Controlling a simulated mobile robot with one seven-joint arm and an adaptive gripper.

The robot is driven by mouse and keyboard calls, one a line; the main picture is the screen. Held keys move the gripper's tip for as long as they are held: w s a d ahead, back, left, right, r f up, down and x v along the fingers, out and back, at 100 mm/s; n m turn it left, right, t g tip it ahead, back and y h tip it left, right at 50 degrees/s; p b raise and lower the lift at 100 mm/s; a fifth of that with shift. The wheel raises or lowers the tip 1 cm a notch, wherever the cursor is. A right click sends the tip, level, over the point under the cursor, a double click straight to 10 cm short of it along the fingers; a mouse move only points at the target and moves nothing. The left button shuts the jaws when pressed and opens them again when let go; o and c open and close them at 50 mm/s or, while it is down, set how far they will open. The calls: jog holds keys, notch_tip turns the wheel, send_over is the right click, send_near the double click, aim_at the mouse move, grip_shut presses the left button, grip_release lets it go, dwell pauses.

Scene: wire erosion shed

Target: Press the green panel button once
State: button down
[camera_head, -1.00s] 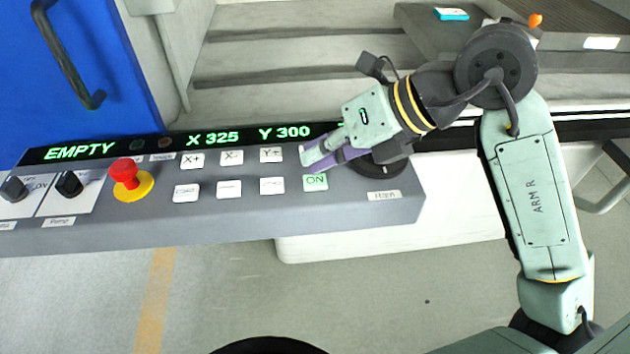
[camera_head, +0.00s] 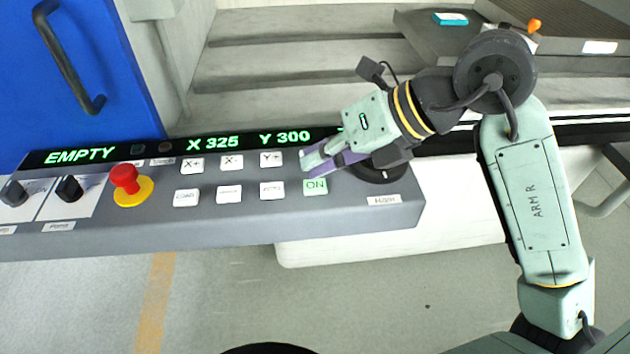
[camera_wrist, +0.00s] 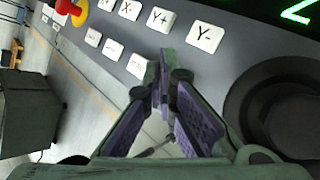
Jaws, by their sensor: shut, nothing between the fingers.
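The green-tinted ON button (camera_head: 315,187) sits at the right end of the lower button row on the grey control panel (camera_head: 330,215). It looks clear of my gripper in the head view. My gripper (camera_head: 307,162) is shut and empty, its purple-padded fingertips just above and behind the ON button, over the Y- button's place. In the wrist view, my gripper (camera_wrist: 166,58) points at the panel between the Y- button (camera_wrist: 204,38) and the lower row. The ON button is hidden behind the fingers there. I cannot tell the fingertips' exact height.
White buttons such as Y+ (camera_head: 271,159) sit close by. A red emergency stop (camera_head: 125,178) on a yellow base and two black knobs stand further left. A round black part (camera_wrist: 290,105) lies close right of my gripper. A display strip (camera_head: 110,151) runs behind.

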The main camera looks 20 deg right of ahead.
aim_at(318, 182)
jog(key=shift+f+b, duration=0.2)
jog(key=shift+b, duration=0.1)
jog(key=shift+f+b, duration=0.25)
jog(key=shift+b, duration=0.25)
jog(key=shift+f+b, duration=0.4)
jog(key=shift+b, duration=0.15)
dwell(0.6)
jog(key=shift+r, duration=0.15)
jog(key=shift+r+p, duration=0.35)
jog(key=shift+r, duration=0.4)
jog(key=shift+r+p, duration=1.3)
jog(key=shift+r, duration=1.2)
